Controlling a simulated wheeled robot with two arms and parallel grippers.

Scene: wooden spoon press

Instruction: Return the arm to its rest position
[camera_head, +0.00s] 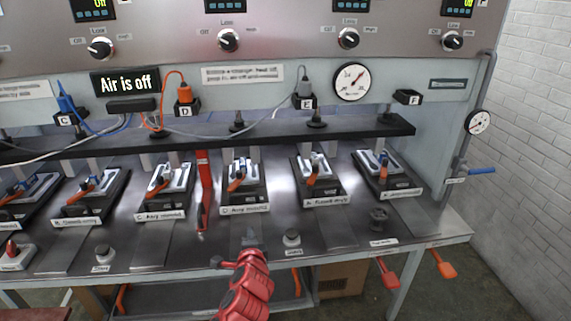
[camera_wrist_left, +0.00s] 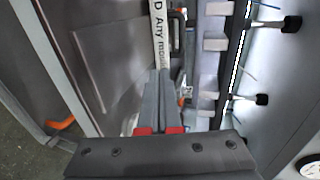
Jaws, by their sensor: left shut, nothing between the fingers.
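My left arm (camera_head: 246,290), red, reaches in from the bottom edge in the head view. Its gripper (camera_head: 251,238) is over the front part of the metal bench, in front of the middle press station labelled D. In the left wrist view the grey fingers of this gripper (camera_wrist_left: 158,100) lie together, shut and empty. The label strip "D Any mould" (camera_wrist_left: 159,35) shows just beyond the fingertips. My right gripper is in neither view.
A metal bench (camera_head: 330,228) carries a row of moulds with orange handles. A red lever (camera_head: 203,190) stands left of the gripper. Round knobs (camera_head: 291,238) are at the front. A dark bar (camera_head: 220,138) runs above the moulds. Orange-red handles (camera_head: 388,275) hang at the right front edge.

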